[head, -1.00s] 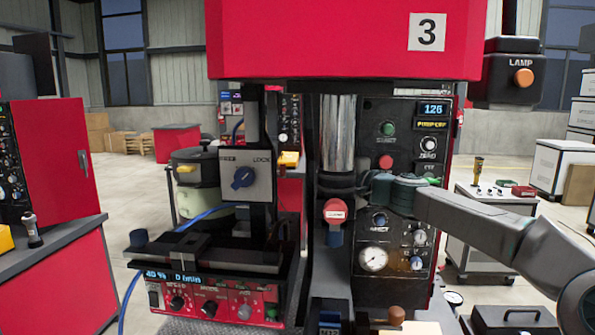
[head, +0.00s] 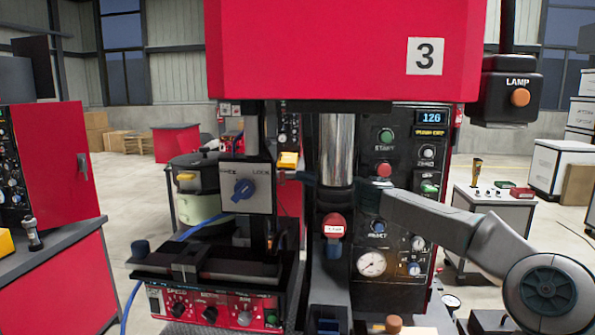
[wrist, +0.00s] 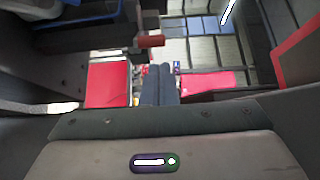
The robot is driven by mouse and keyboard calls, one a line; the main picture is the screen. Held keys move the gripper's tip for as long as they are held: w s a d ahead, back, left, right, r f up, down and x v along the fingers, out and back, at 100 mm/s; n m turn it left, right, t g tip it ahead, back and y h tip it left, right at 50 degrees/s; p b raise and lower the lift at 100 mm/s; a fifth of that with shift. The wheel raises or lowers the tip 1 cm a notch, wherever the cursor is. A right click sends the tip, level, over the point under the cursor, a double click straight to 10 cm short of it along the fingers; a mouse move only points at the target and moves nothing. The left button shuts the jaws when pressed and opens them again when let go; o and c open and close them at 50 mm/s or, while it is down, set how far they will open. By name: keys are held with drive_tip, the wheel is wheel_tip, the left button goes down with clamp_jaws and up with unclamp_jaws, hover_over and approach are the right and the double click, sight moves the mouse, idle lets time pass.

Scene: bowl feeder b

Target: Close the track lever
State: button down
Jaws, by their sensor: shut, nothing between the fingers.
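My gripper (wrist: 159,72) shows in the wrist view with its two dark fingers together and nothing between them. A dark bar with a red end (wrist: 151,41) lies just above the fingertips in that view; I cannot tell whether they touch. A yellow handle (head: 288,160) shows left of the column, close to the arm's hidden end. A red-capped knob (head: 334,225) is on the front below the column. I cannot tell which part is the track lever.
A grey plate with a blue knob (head: 244,189) stands left of the column. The control panel (head: 372,240) is on its right, close to my arm. The red hood (head: 330,50) hangs above. A bowl (head: 198,207) stands behind on the left.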

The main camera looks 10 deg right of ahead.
drive_tip(key=shift+p+x, duration=0.5)
drive_tip(key=shift+x, duration=1)
drive_tip(key=shift+f+b, duration=0.1)
drive_tip(key=shift+b, duration=0.2)
